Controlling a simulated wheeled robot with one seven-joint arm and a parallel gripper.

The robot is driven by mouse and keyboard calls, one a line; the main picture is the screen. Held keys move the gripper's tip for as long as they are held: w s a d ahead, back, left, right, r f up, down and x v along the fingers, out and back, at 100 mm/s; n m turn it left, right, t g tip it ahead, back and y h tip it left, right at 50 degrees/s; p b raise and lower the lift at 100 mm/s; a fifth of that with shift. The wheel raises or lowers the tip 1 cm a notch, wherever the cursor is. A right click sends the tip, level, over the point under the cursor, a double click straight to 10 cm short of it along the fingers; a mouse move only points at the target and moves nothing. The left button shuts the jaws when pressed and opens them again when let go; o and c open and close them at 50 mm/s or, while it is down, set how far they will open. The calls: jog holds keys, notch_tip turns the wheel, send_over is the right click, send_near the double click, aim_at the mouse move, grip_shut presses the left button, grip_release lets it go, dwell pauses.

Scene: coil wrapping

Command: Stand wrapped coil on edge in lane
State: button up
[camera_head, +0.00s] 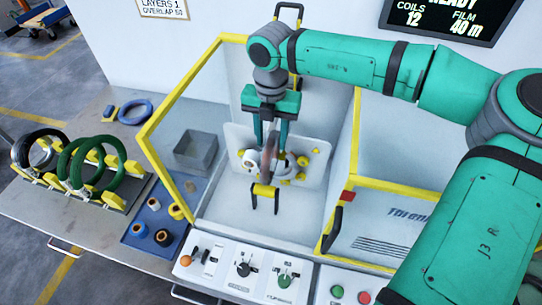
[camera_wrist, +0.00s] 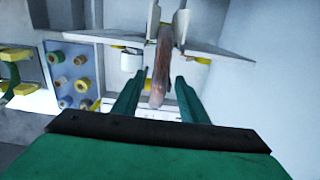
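A brownish wrapped coil (camera_head: 268,154) stands roughly edge-on in the wrapping machine, seen narrow; it also shows in the wrist view (camera_wrist: 160,75). My gripper (camera_head: 271,146) points down into the open machine. Its two fingers (camera_wrist: 160,80) are on either side of the coil's near part, with gaps visible between them and the coil, so it looks open and not clamped. The rack with lanes (camera_head: 112,198) stands on the bench at far left, with yellow posts. A black coil (camera_head: 22,146) and green coils (camera_head: 126,170) stand on edge in it.
The machine's yellow frame (camera_head: 158,118) and clear guards surround my gripper. Control panels (camera_head: 242,268) line the front.

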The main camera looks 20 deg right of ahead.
jog(key=shift+f, duration=2.7)
jog(key=shift+c, duration=0.3)
grip_shut()
